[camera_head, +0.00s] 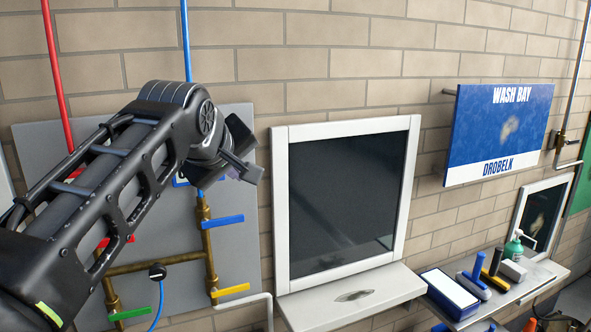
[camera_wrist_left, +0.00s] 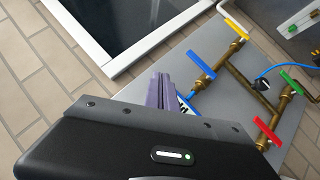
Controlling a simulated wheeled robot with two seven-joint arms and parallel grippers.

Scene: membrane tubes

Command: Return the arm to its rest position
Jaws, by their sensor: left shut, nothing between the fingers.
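My left arm comes in from the left in the head view, raised in front of the wall. My left gripper (camera_head: 248,170) is at its end, in front of the grey pipe panel and left of the white-framed dark window. In the left wrist view the gripper's purple-grey fingers (camera_wrist_left: 161,90) are together with nothing between them. They point toward the panel with the valves. No contact with the panel shows. My right gripper is in neither view.
The grey panel (camera_head: 236,130) carries brass pipes with a blue (camera_head: 222,221), a yellow (camera_head: 230,290) and a green lever (camera_head: 128,313). Right of it is the dark window (camera_head: 345,195) with a white ledge (camera_head: 350,305). A shelf with bottles and a blue box (camera_head: 450,293) stands farther right.

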